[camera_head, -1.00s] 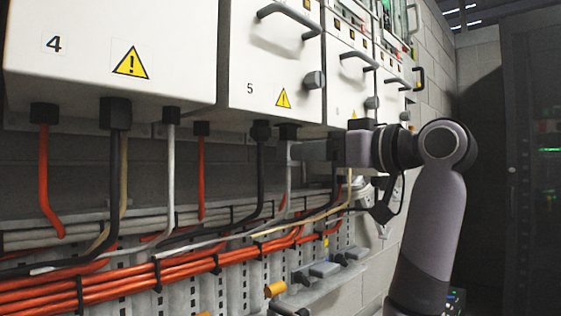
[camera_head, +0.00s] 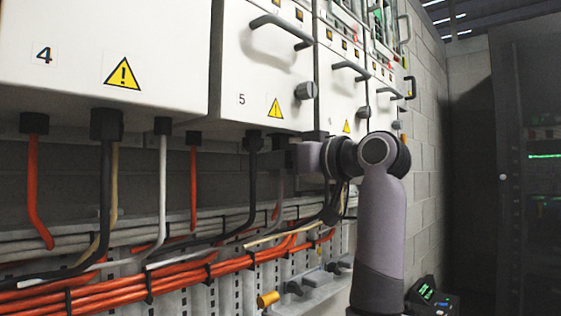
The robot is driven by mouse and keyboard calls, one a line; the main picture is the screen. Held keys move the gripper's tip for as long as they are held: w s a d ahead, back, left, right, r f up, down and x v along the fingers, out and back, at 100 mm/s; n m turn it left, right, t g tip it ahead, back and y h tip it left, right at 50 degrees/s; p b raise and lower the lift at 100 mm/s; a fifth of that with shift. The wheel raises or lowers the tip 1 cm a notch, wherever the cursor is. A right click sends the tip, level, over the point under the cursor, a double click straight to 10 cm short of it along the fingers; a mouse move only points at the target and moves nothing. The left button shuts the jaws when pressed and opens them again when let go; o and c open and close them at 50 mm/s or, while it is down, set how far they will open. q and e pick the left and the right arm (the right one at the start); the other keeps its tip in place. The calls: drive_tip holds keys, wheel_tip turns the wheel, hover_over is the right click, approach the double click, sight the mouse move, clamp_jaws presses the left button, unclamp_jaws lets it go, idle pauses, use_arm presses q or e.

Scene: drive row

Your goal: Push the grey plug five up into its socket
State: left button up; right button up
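The grey plug (camera_head: 279,142) with its grey cable (camera_head: 280,187) hangs at the underside of the white box numbered 5 (camera_head: 262,75), at its right end. The socket itself is hidden by the box edge and the plug. My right gripper (camera_head: 289,158) is at this plug, just under the box, reaching in from the right. Its fingertips overlap the plug and the cable top, so I cannot tell whether they are closed on it or how far up the plug sits. My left gripper is out of view.
A black plug (camera_head: 253,141) with a black cable sits close left of the grey one. Orange cables (camera_head: 180,272) and other cables run along the rack below. More boxes with handles and knobs (camera_head: 305,90) continue right. A dark cabinet (camera_head: 525,200) stands at far right.

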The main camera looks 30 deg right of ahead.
clamp_jaws()
drive_tip(key=shift+r+p, duration=1.25)
drive_tip(key=shift+r, duration=0.05)
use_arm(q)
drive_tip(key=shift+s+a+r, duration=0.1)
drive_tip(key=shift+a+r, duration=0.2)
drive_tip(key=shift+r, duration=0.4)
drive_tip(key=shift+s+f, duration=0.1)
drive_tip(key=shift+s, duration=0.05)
use_arm(e)
drive_tip(key=shift+o, duration=2.1)
unclamp_jaws()
use_arm(q)
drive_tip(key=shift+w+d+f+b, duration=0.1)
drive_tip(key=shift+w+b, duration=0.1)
drive_tip(key=shift+b, duration=0.1)
use_arm(e)
drive_tip(key=v, duration=0.7)
